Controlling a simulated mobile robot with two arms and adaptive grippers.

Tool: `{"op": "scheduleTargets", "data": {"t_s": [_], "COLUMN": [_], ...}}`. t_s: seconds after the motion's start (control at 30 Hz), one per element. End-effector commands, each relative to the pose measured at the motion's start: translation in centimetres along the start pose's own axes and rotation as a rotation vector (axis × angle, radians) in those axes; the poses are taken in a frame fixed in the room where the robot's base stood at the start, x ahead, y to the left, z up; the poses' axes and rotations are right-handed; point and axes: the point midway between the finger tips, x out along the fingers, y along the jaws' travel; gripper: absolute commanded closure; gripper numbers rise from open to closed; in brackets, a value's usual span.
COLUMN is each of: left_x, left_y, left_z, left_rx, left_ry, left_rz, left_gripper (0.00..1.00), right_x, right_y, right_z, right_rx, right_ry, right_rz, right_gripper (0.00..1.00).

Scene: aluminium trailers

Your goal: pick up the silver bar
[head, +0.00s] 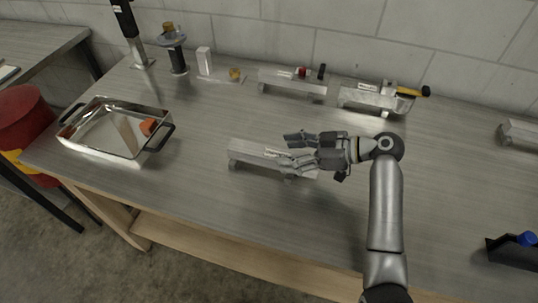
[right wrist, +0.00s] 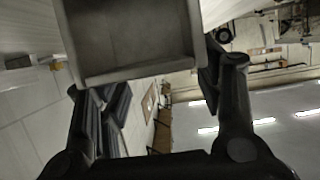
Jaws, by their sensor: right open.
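My right gripper (head: 287,152) is open, its fingers pointing left, at a low aluminium trailer (head: 245,150) in the middle of the table. A small pale silver piece (head: 273,153) shows on this trailer by the fingertips; it may be the silver bar, but the fingers partly hide it. I cannot tell whether they touch it. In the right wrist view a large grey rimmed metal shape (right wrist: 130,40) fills the top middle, between the two dark fingers; I cannot tell what it is. My left gripper is not in view.
A silver tray with black handles (head: 112,112) stands at the left, holding an orange item (head: 148,127). Behind are a trailer with small red and black items (head: 285,82) and another beside a yellow-handled tool (head: 413,91). A dark holder (head: 512,253) stands at the right. The front table area is clear.

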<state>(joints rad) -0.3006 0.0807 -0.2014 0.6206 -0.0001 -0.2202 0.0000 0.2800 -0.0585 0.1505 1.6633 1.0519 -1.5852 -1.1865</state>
Motion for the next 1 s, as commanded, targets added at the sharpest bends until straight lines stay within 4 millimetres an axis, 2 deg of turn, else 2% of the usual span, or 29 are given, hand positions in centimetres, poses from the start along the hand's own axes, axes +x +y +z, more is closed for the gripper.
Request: {"op": "scheduleTargets", "data": {"t_s": [0.03,0.2,0.47,0.57,0.93,1.0], "left_x": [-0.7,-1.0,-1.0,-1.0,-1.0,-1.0], "left_y": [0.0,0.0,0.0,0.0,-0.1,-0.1], "left_z": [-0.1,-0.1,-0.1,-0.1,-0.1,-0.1], "left_rx": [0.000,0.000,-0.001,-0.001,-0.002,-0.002], "left_ry": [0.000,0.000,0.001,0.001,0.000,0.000], "left_rz": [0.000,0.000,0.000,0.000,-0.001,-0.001], "left_gripper": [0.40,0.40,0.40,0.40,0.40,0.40], "right_x": [0.8,2.7,3.1,3.1,3.1,3.0], "right_y": [-0.3,-0.2,-0.2,-0.2,-0.2,-0.2], "right_z": [-0.1,0.2,0.3,0.3,0.3,0.2], "right_rx": [0.006,0.003,0.000,0.000,0.001,-0.001], "right_ry": [0.003,0.001,-0.001,-0.001,-0.001,0.002], "right_rz": [-0.004,-0.001,0.000,0.000,0.000,0.001], "right_gripper": [0.39,0.39,0.39,0.50,0.97,1.00]}}
